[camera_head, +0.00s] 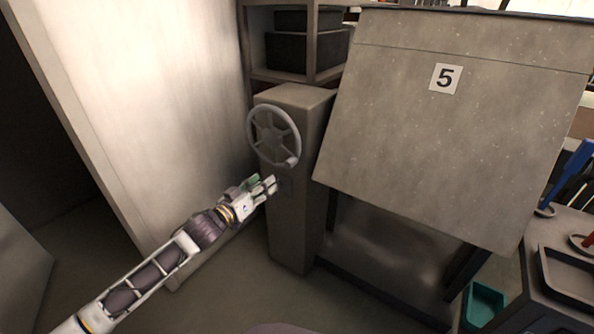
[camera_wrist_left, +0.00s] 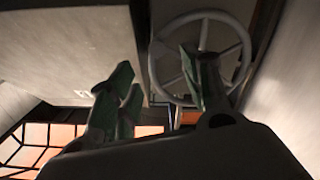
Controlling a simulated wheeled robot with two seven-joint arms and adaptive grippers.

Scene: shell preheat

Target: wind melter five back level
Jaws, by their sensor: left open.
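The melter (camera_head: 450,130) is a grey box marked with a 5 plate (camera_head: 445,78), and it hangs tilted in its stand. To its left stands a grey pedestal (camera_head: 297,225) with a spoked handwheel (camera_head: 254,137) on its face. A small knob (camera_head: 291,161) sits at the wheel's lower right. My left gripper (camera_head: 270,184) is open and empty, just below the wheel and apart from it in the head view. In the left wrist view the wheel (camera_wrist_left: 160,60) shows beyond the open fingers (camera_wrist_left: 160,90). My right gripper is in neither view.
A pale panel (camera_head: 150,110) stands left of the pedestal. A shelf with dark boxes (camera_head: 305,50) is behind. At the right are a bench with a black tray (camera_head: 572,278) and a teal bin (camera_head: 483,304). Floor before the pedestal is clear.

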